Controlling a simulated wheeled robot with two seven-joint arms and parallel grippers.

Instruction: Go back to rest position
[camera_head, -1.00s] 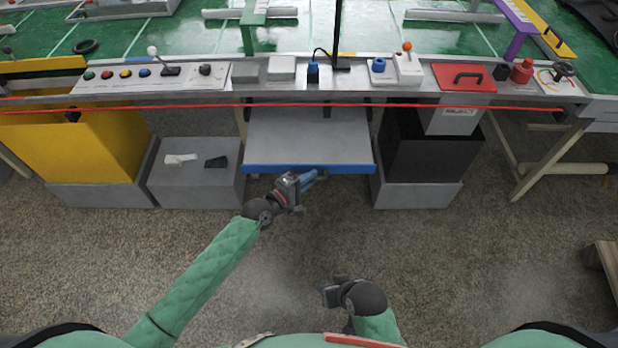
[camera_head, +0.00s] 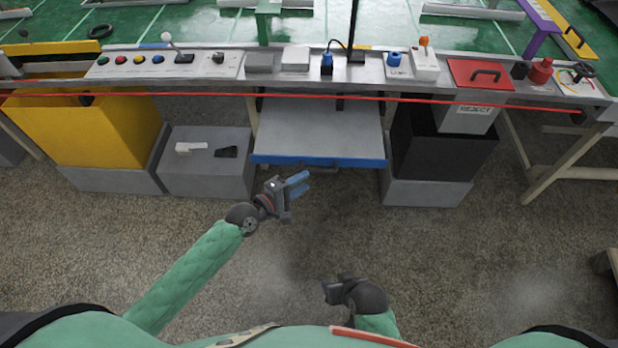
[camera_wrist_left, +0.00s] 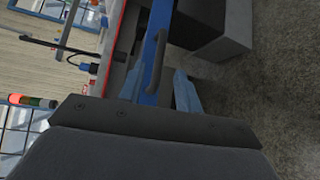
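My left gripper (camera_head: 299,185) is in front of and below the blue front edge of a pulled-out grey drawer (camera_head: 320,130). Its two blue fingers are apart with nothing between them. In the left wrist view the open fingers (camera_wrist_left: 158,92) show, with the drawer's blue front and handle (camera_wrist_left: 156,63) beyond them. The gripper appears clear of the handle. My right gripper (camera_head: 332,291) is low in the middle of the head view, close to my body. Its fingers cannot be made out.
A yellow bin (camera_head: 85,130) and a grey box (camera_head: 205,175) stand left of the drawer, a black bin (camera_head: 440,155) right. The carpet in front is clear.

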